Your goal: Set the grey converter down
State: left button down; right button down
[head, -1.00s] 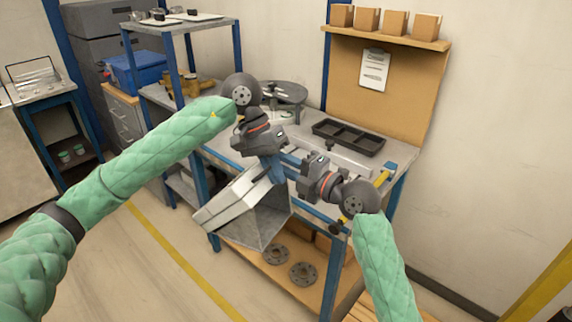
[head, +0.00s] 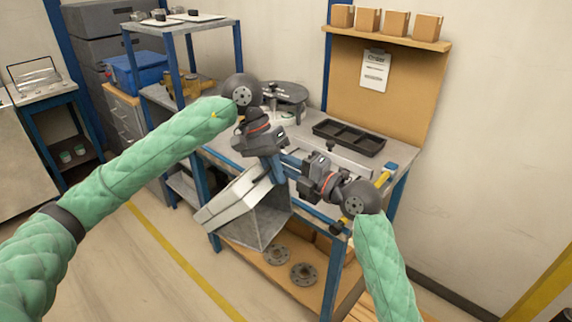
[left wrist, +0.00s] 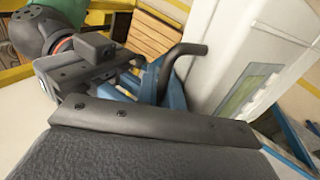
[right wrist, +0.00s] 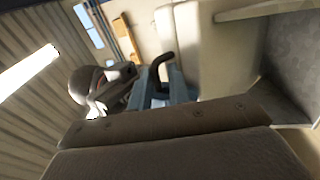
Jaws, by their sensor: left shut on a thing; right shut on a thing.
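The grey converter (head: 235,205) is a pale grey box with an open-looking darker side. It hangs tilted in front of the bench, above its lower shelf in the head view. The left wrist view shows the pale body (left wrist: 215,60), the blue bracket and a bent black handle (left wrist: 183,55). The right wrist view shows the black handle (right wrist: 163,68) between blue parts. The exact contact of the jaws is hidden behind the gripper bodies.
The bench (head: 400,152) stands behind, with a black divided tray (head: 350,137) and a round dark device (head: 285,90) on top. Dark discs (head: 303,274) lie on its lower shelf. A shelf rack (head: 180,28) stands at left. Open floor (head: 150,270) lies at lower left.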

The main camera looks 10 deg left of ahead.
pick_arm(q)
jog(key=shift+w+r, duration=0.1)
jog(key=shift+r, duration=0.3)
jog(key=c, duration=1.5)
grip_release()
jog(key=shift+o, duration=0.2)
jog(key=shift+f, duration=0.2)
jog(key=shift+a+f, duration=0.1)
jog(key=shift+f, duration=0.05)
